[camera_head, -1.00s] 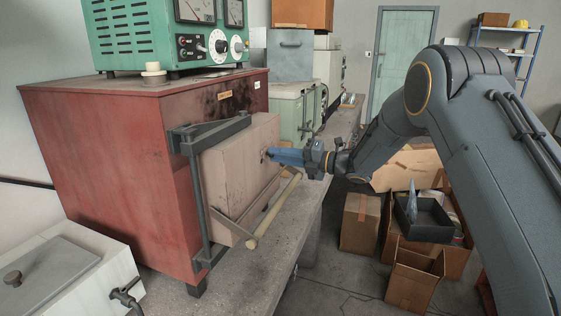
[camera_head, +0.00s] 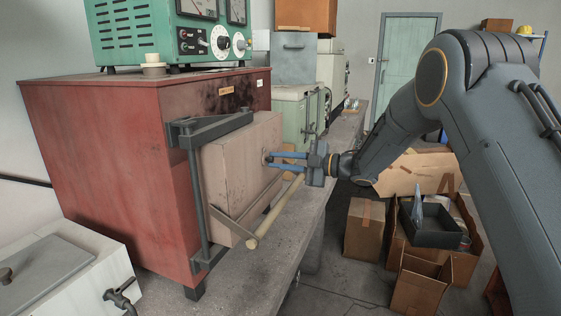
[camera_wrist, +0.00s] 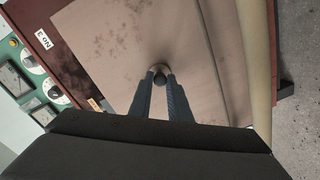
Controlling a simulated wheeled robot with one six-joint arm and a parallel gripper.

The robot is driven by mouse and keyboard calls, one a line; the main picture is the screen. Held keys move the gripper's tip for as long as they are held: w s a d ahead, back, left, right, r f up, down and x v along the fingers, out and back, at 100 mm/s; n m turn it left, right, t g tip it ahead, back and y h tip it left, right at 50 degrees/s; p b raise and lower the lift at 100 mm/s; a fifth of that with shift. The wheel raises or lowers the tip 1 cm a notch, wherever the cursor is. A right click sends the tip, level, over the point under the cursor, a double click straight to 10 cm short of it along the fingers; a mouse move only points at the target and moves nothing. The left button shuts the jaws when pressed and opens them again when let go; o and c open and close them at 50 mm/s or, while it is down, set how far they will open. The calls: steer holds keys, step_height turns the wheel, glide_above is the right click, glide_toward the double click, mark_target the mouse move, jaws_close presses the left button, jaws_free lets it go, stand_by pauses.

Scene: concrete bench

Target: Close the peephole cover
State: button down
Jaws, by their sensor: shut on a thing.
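The red furnace (camera_head: 110,170) stands on the bench, with its thick pale door block (camera_head: 228,185) facing right. The peephole cover (camera_wrist: 155,68) is a small rounded piece on the door face with a dark round knob (camera_wrist: 160,80). My gripper (camera_head: 268,158) reaches in from the right, its two blue fingers at the door face. In the wrist view the fingertips (camera_wrist: 161,76) are shut on the knob, one on each side. The fingers hide part of the cover, and I cannot tell whether the hole behind it is covered.
A pale bar handle (camera_head: 275,212) runs along the door's front edge, just below my gripper. A green instrument box (camera_head: 150,35) stands on the furnace. A white tank (camera_head: 70,275) is at lower left. Cardboard boxes (camera_head: 365,228) and a black tray (camera_head: 435,222) are on the right.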

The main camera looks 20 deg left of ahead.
steer(key=shift+s+m, duration=0.3)
steer(key=shift+m, duration=0.7)
steer(key=c, duration=1.6)
jaws_free()
steer(key=shift+c, duration=0.2)
steer(key=d+b, duration=0.2)
steer(key=d, duration=0.5)
steer(key=shift+s+d+r, duration=0.2)
steer(key=shift+s+d, duration=0.1)
steer(key=shift+d, duration=0.05)
